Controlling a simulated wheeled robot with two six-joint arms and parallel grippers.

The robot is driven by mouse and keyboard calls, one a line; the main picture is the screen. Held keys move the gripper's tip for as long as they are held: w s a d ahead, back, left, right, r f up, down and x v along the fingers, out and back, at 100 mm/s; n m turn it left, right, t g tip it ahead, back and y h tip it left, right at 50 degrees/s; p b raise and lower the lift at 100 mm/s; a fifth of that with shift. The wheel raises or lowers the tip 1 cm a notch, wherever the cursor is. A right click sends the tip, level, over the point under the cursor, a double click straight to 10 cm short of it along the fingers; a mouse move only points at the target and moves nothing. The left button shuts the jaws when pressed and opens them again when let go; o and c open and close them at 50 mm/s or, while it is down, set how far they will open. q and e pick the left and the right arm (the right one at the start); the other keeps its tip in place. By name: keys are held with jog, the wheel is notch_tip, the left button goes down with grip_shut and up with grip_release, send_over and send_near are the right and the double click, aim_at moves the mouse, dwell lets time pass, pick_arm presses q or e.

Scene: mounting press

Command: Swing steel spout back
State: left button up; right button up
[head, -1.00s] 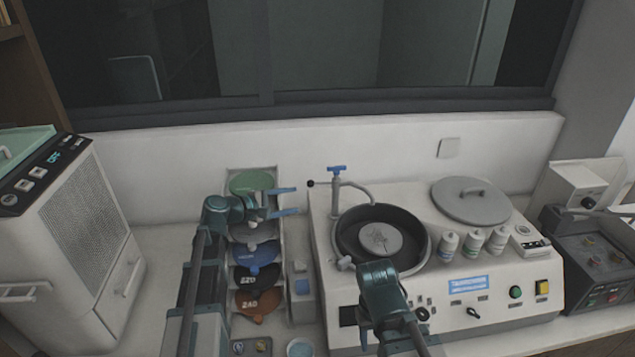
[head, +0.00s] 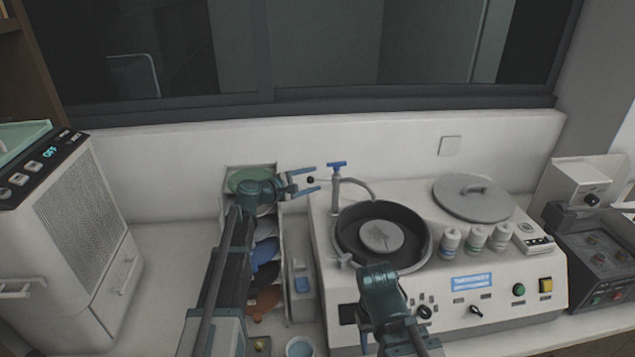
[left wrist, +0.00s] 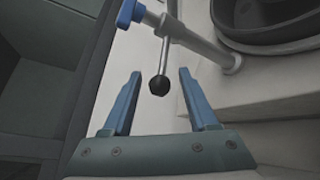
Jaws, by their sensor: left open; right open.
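The steel spout (head: 357,184) stands at the back left of the white machine, under a blue tap handle (head: 337,165), and curves right to the rim of the dark round bowl (head: 347,238). A thin rod ending in a black knob (head: 310,180) sticks out left from its post (head: 335,195). My left gripper (head: 315,180) is open, its blue fingers on either side of the knob. In the left wrist view the knob (left wrist: 159,85) sits between the fingertips with a gap on each side. My right gripper (head: 364,335) is low before the machine, its fingers mostly hidden.
A rack of coloured discs (head: 262,250) stands below my left arm. A grey lid (head: 473,198) and several white bottles (head: 474,240) sit on the machine's right half. A white wall (head: 400,150) rises close behind. A cup (head: 300,347) stands in front.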

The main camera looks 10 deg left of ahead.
pick_arm(q)
jog(key=shift+x, duration=1.4)
grip_shut()
dwell(0.5)
